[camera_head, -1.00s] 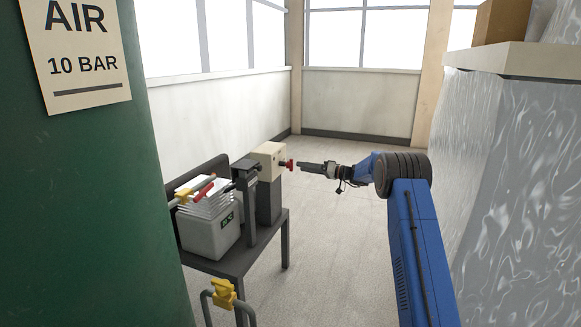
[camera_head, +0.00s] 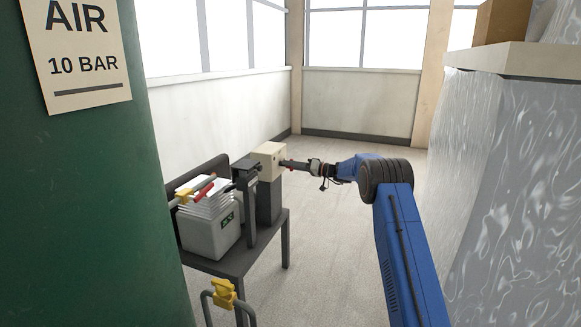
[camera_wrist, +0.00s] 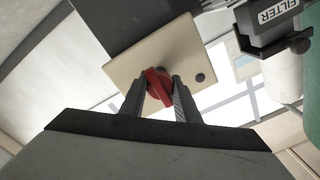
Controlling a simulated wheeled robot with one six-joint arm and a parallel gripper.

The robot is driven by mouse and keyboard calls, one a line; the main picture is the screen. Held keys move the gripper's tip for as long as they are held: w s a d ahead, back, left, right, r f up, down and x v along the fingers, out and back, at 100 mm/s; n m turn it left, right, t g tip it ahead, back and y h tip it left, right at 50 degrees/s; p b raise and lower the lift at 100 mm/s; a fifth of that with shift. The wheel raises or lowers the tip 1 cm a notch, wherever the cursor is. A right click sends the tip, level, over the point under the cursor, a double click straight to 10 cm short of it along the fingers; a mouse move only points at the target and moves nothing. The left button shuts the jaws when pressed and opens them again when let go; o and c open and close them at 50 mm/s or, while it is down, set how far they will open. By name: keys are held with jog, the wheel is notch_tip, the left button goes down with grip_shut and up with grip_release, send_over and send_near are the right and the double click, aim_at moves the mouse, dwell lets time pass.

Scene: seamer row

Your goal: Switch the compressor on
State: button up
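The compressor's switch is a red rotary knob (camera_wrist: 158,88) on the beige face of a switch box (camera_wrist: 140,72). In the head view the beige box (camera_head: 268,150) stands on a dark post at the far end of the bench. My gripper (camera_wrist: 160,80) has its two fingers on either side of the red knob, near the beige face. The fingers are spread, and I cannot tell whether they touch the knob. In the head view my gripper (camera_head: 288,165) is at the box front and mostly hides the knob.
A dark bench (camera_head: 238,262) carries a grey tub (camera_head: 208,236) with white stacked pieces. A filter unit (camera_wrist: 270,28) is beside the switch box. A green tank (camera_head: 85,190) fills the left. A wrapped pallet (camera_head: 515,190) is on the right. Open floor (camera_head: 335,250) lies between.

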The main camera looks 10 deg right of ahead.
jog(key=shift+c, duration=1.3)
jog(key=shift+m, duration=0.3)
jog(key=m, duration=0.8)
jog(key=shift+d, duration=0.1)
jog(key=m, duration=0.4)
jog(key=shift+m, duration=0.3)
jog(key=shift+f+m, duration=0.1)
jog(key=shift+m, duration=2.4)
